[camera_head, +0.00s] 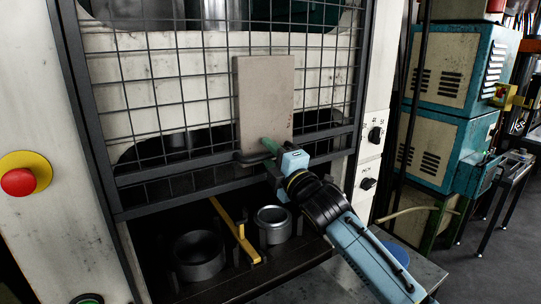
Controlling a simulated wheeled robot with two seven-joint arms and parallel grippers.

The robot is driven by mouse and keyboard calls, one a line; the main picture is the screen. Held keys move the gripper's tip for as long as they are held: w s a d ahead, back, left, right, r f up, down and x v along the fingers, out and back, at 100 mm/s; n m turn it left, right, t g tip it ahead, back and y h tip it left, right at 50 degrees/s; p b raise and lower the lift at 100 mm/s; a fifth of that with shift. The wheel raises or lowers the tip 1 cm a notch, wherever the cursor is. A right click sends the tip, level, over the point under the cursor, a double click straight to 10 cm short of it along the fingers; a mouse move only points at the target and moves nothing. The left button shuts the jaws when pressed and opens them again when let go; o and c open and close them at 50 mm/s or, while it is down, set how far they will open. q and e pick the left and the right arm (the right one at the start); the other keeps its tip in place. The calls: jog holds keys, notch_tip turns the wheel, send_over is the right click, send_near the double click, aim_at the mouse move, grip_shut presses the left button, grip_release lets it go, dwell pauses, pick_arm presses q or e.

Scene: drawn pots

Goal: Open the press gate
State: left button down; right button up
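The press gate (180,95) is a dark metal frame with wire mesh across the front of the press. It hangs in front of the upper opening, and the space below its bottom bar is open. A beige plate (265,100) is fixed on the mesh, with a dark handle bar (255,156) at its lower edge. My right gripper (270,152) is at the plate's bottom, at the handle, its arm coming from the lower right. Whether its fingers are closed on the handle cannot be made out. My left gripper is out of view.
Below the gate, a dark cylinder (199,256), a lighter ring-shaped pot (273,224) and a yellow bar (240,236) are on the press bed. A red emergency button (18,182) is at left. A teal cabinet (448,110) stands at right, with open floor beside it.

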jog(key=b+v, duration=0.2)
jog(key=v, duration=1.1)
jog(key=shift+b, duration=0.35)
jog(key=shift+s+d, duration=0.15)
